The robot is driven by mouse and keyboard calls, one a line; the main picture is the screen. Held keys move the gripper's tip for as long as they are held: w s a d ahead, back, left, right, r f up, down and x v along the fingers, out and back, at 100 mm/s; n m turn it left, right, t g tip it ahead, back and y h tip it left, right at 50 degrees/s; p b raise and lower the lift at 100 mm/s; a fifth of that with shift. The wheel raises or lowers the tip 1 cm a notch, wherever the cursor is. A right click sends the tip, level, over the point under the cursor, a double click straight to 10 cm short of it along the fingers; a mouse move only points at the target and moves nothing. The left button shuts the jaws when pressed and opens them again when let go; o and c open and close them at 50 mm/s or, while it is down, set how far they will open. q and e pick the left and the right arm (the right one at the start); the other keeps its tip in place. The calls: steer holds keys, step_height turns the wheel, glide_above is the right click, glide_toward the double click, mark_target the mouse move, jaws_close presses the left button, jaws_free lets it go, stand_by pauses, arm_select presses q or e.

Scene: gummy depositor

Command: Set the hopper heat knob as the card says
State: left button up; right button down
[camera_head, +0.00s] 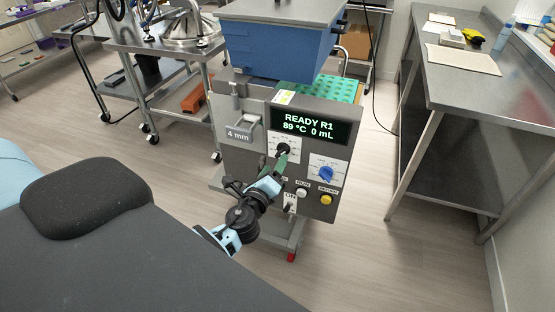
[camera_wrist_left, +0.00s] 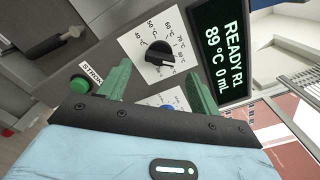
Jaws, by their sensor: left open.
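The black heat knob (camera_head: 283,149) sits on a white dial plate on the grey machine front, below the display. In the left wrist view the knob (camera_wrist_left: 160,57) shows with temperature marks around it; I cannot surely read its setting. My left gripper (camera_head: 281,163) has green fingers pointed at the knob. In the left wrist view the open fingers (camera_wrist_left: 158,72) stand either side of the knob, without clear contact. The display (camera_head: 309,127) reads READY R1, 89 °C, 0 mL. A small white and yellow card (camera_head: 285,97) lies above it, too small to read. My right gripper is out of view.
A blue knob (camera_head: 326,173), a white button (camera_head: 301,193) and a yellow button (camera_head: 326,199) are close below and right. The blue hopper (camera_head: 270,45) is above. A steel table (camera_head: 455,90) stands at right, with clear floor between.

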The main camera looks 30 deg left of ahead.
arm_select(q)
steer(key=shift+v, duration=1.35)
steer(key=s+d+f+n+g+h, duration=0.2)
steer(key=s+d+f+n+g, duration=0.1)
steer(key=s+f+n, duration=0.4)
steer(key=s+d+f+n+g+h, duration=0.2)
steer(key=s+d+f+n, duration=0.2)
steer(key=s+f, duration=0.45)
steer(key=s+d+f+n+g+h, duration=0.1)
steer(key=s+d+f+n, duration=0.1)
steer(key=s+n, duration=0.3)
steer(key=s+d+f+n+g+h, duration=0.1)
steer(key=s+d+n, duration=0.3)
steer(key=s, duration=0.6)
steer(key=shift+s+f+n+g, duration=0.25)
steer(key=shift+f+n+g, duration=0.45)
steer(key=shift+f+g, duration=0.15)
steer(key=shift+c, duration=0.4)
